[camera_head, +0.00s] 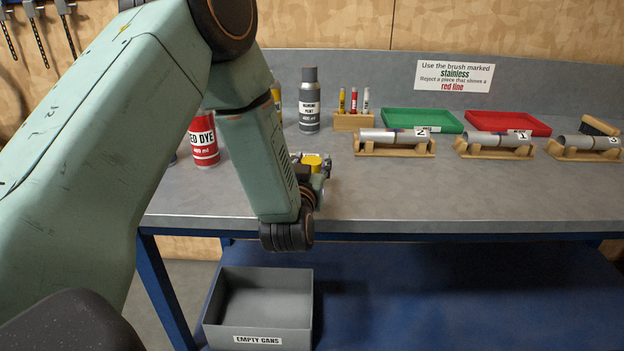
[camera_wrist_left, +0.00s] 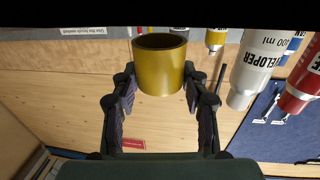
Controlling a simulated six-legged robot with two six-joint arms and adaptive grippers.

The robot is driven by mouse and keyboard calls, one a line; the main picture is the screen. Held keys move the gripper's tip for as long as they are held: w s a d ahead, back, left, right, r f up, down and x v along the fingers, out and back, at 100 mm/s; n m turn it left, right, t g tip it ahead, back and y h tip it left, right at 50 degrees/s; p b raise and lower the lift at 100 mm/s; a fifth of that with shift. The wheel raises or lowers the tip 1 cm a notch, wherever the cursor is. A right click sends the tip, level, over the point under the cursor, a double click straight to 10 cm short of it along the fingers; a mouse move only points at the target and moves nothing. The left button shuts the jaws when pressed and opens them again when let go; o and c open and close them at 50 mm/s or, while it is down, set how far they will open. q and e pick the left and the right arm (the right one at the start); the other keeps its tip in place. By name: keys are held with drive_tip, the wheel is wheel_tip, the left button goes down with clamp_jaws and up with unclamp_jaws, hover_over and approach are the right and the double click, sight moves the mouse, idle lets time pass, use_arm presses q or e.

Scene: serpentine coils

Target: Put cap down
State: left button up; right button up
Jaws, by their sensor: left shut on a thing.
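The yellow cap (camera_head: 312,160) shows as a small patch above the bench, largely hidden by my left gripper (camera_head: 322,172). In the left wrist view the cap (camera_wrist_left: 159,68) is a hollow yellow cylinder with its dark open end facing the top of the picture. The two dark fingers of my left gripper (camera_wrist_left: 160,84) are shut on its sides. The head view does not clearly show whether the cap touches the bench top (camera_head: 400,200). My right gripper is in neither view.
A wooden marker holder (camera_head: 353,121), green tray (camera_head: 420,120) and red tray (camera_head: 507,123) are behind. Tubes lie on wooden cradles (camera_head: 394,148). The front bench strip is clear.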

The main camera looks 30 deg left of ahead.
use_arm(q)
wheel_tip(320, 180, down, 2)
drive_tip(key=shift+s+d+f+b, duration=0.1)
drive_tip(key=shift+d+f+b, duration=0.05)
drive_tip(key=shift+b, duration=0.2)
drive_tip(key=shift+w+d+f, duration=0.2)
drive_tip(key=shift+d+f, duration=0.05)
drive_tip(key=shift+f, duration=0.1)
drive_tip(key=shift+a+f, duration=0.1)
drive_tip(key=shift+a, duration=0.15)
drive_tip(key=shift+s+f, duration=0.1)
drive_tip(key=shift+s, duration=0.15)
drive_tip(key=o, duration=0.4)
drive_tip(key=shift+d, duration=0.1)
drive_tip(key=o, duration=0.4)
drive_tip(key=shift+w, duration=0.25)
drive_tip(key=shift+c, duration=0.2)
drive_tip(key=shift+s, duration=0.1)
drive_tip(key=shift+s, duration=0.1)
